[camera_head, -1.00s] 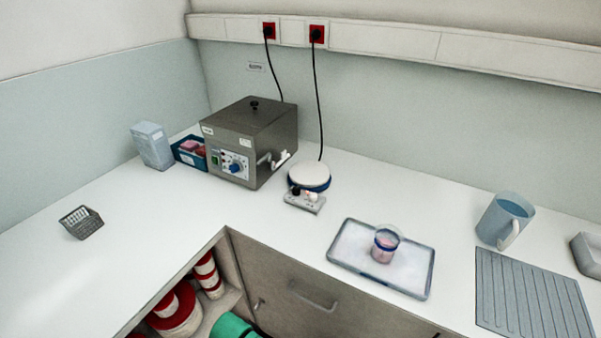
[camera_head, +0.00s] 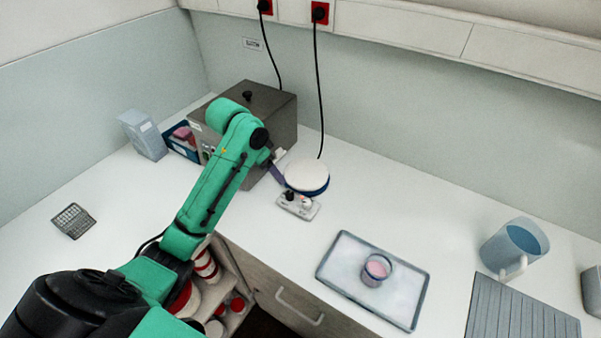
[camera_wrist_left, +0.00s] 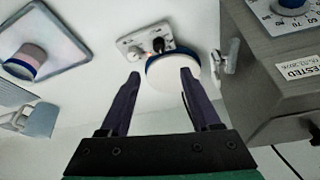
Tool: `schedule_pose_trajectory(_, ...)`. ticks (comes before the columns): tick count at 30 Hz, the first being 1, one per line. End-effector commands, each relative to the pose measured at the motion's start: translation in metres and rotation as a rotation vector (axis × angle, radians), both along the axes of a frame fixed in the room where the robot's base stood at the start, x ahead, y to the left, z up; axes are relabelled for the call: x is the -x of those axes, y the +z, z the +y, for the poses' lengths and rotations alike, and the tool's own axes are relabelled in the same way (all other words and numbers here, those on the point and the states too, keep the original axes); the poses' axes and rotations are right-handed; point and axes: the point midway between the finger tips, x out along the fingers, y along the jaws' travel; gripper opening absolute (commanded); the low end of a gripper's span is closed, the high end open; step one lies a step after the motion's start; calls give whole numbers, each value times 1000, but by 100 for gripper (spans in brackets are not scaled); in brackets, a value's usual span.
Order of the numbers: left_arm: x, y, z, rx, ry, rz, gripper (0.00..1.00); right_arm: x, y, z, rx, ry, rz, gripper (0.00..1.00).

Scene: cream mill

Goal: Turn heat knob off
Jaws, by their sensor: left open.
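The round hotplate with a white top and blue rim (camera_head: 306,176) stands on the counter; it also shows in the wrist view (camera_wrist_left: 172,72). Its small control box (camera_head: 297,207) sits at its front, with a black knob (camera_head: 290,194) and a white knob (camera_head: 306,201). Both the black knob (camera_wrist_left: 158,45) and the white knob (camera_wrist_left: 134,53) show in the wrist view. I cannot tell which knob is the heat one. My left gripper (camera_wrist_left: 160,76) is open and empty, its dark fingers framing the plate in that view. My right gripper is not in view.
The grey metal box (camera_head: 270,115) stands beside the plate, with a spout (camera_wrist_left: 231,57) near my fingers. A tray (camera_head: 345,281) holding a jar (camera_head: 376,270) lies to the right. A jug (camera_head: 512,248) stands farther right. The counter between plate and tray is clear.

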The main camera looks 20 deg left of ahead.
Motion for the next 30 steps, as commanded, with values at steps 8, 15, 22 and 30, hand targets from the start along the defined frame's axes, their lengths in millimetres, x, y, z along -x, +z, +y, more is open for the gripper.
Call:
schedule_pose_trajectory(8, -11, -24, -3, 3, -1, 6, 64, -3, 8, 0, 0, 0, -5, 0)
schedule_pose_trajectory(15, -33, -84, -13, 2, 0, 4, 64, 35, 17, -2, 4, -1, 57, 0)
schedule_pose_trajectory(22, -48, -125, -20, 2, 1, 1, 64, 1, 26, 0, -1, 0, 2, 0)
schedule_pose_trajectory(30, -51, -134, -20, 1, 0, -1, 64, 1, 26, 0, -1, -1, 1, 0)
